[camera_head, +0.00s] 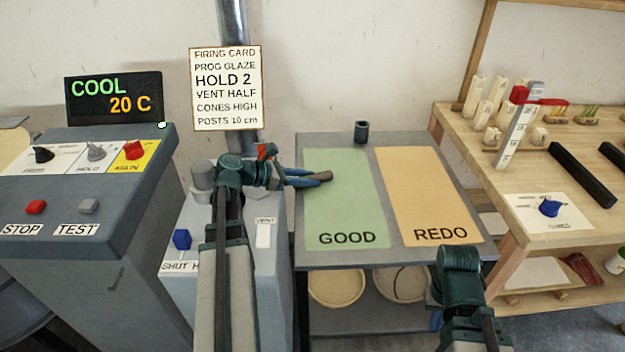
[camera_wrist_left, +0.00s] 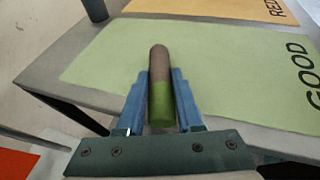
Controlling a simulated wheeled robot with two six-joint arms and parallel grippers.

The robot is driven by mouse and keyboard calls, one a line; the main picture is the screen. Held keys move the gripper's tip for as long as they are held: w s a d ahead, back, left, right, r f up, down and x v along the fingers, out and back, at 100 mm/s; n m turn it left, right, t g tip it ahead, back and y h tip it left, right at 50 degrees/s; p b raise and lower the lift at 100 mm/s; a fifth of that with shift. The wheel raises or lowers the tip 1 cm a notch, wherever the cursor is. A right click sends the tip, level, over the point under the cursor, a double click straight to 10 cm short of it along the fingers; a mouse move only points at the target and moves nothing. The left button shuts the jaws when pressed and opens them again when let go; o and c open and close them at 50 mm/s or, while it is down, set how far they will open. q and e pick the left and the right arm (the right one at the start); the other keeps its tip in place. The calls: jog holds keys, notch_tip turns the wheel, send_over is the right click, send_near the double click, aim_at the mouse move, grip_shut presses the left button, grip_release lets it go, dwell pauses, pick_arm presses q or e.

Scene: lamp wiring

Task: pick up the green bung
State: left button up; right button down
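The green bung (camera_wrist_left: 160,95) is a rounded cylinder with a brown far part and a green near part. In the wrist view it lies lengthwise between the two blue fingers of my left gripper (camera_wrist_left: 160,88), which touch its sides. In the head view my left gripper (camera_head: 308,179) is at the left edge of the green GOOD area, pointing right, and the brown end of the bung (camera_head: 325,175) sticks out past the fingertips. I cannot tell whether the bung touches the surface below. My right arm shows at the lower right, but its fingertips are not visible.
The grey table carries the green GOOD area (camera_head: 345,212) and the orange REDO area (camera_head: 425,195). A small dark cup (camera_head: 361,132) stands at the back. A control console (camera_head: 80,190) is on the left, and a wooden bench (camera_head: 470,135) is on the right.

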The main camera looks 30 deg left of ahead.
pick_arm(q)
grip_shut()
jog(key=shift+r, duration=0.15)
